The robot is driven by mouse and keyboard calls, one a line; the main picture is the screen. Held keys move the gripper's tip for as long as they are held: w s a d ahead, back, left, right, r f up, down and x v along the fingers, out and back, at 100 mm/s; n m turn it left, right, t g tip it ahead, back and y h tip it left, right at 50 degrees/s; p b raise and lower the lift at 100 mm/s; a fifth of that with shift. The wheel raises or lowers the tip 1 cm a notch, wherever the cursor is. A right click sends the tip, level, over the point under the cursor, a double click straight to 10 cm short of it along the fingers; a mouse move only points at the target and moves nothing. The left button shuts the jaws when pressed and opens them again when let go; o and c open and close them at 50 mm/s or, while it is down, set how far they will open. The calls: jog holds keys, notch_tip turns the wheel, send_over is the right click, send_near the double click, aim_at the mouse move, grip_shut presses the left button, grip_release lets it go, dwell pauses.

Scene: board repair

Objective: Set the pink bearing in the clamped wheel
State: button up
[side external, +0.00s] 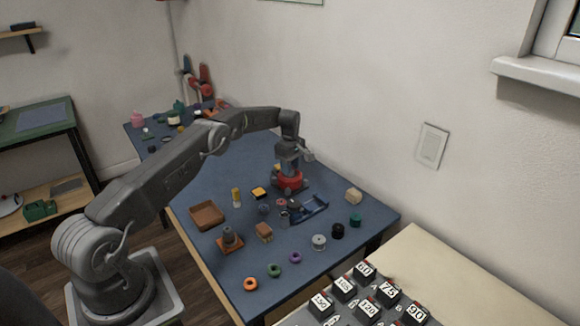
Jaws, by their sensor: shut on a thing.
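My gripper (290,172) points down over the back right part of the blue table, directly above or at a red round fixture (290,182). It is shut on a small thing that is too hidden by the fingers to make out. The red fixture has a dark base; I cannot tell whether it is the clamp with the wheel. I cannot pick out the pink bearing for certain. A small dull-red round part (294,203) lies just in front of the fixture, beside a blue tray (315,212).
Orange (250,284), green (274,270) and purple (295,257) rings lie near the front edge. More items crowd the far left end.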

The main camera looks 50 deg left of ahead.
jog(key=shift+f, duration=0.5)
jog(key=o, duration=0.6)
jog(key=shift+o, duration=0.2)
notch_tip(320, 180, up, 11)
dwell(1.0)
